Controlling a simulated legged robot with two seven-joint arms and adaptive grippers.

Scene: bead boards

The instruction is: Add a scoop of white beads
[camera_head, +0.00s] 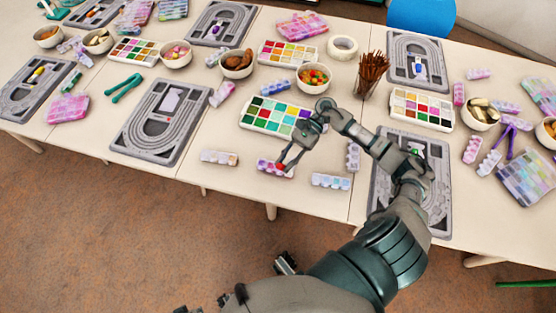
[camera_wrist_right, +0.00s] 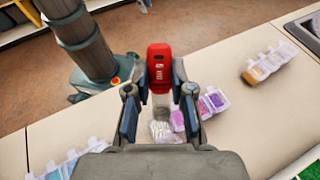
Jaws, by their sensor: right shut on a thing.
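My right gripper (camera_head: 288,158) is over the front edge of the table, and it also shows in the wrist view (camera_wrist_right: 158,92). Its fingers are shut on a red tool (camera_wrist_right: 159,64) with pale lettering; the tool's lower end is unclear. In the wrist view the strip (camera_wrist_right: 212,101) has purple and pink cells, and a whitish cell (camera_wrist_right: 166,131) shows between the fingers. I cannot tell whether the tool touches the strip. My left gripper is not identifiable.
Other bead strips lie left (camera_head: 219,158) and right (camera_head: 331,181). A bead palette (camera_head: 244,124) sits behind the gripper. A grey bead board (camera_head: 128,138) lies left; another (camera_head: 440,215) is partly behind my arm. A brown stick bundle (camera_head: 371,72) stands behind. Bowls line the back.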

